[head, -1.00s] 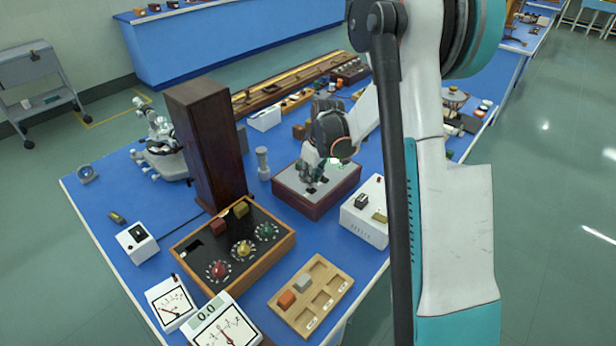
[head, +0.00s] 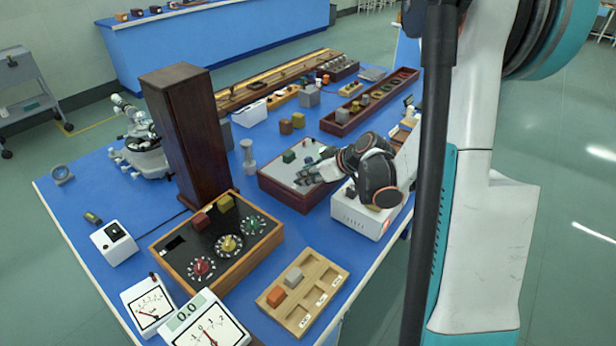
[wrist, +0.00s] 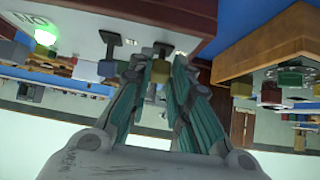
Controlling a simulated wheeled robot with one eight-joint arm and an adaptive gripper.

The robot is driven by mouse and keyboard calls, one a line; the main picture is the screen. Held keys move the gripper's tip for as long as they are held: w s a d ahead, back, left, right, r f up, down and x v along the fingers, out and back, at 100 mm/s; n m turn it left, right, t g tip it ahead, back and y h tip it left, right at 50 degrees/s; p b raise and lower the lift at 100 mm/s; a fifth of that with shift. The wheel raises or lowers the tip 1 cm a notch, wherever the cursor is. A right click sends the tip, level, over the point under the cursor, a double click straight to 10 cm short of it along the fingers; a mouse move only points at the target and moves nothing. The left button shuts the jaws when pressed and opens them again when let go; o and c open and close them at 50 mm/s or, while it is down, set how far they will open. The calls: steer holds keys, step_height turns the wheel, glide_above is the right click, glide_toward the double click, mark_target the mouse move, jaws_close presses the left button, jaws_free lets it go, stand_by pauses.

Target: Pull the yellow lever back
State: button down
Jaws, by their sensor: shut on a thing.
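My gripper (head: 310,175) reaches in from the right, low over the front of a dark red box with a grey top (head: 283,188). In the wrist view my gripper (wrist: 150,65) has its fingers close together around a small yellowish knob, which I take as the yellow lever (wrist: 158,71); its dark stem rises from the panel between the fingertips. A second dark lever (wrist: 110,40) stands beside it, apart from the fingers. In the head view the gripper hides the yellow lever.
A white box (head: 360,215) stands right under my wrist. A wooden-framed console (head: 215,240), a tall dark cabinet (head: 185,130) and a wooden tray (head: 303,300) stand nearby. A dark red trough (head: 370,105) lies behind.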

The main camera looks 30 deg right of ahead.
stand_by(0.4)
steer(key=c, duration=1.5)
jaws_free()
steer(key=shift+s, duration=0.1)
steer(key=v, duration=1.2)
steer(key=shift+d+f, duration=0.1)
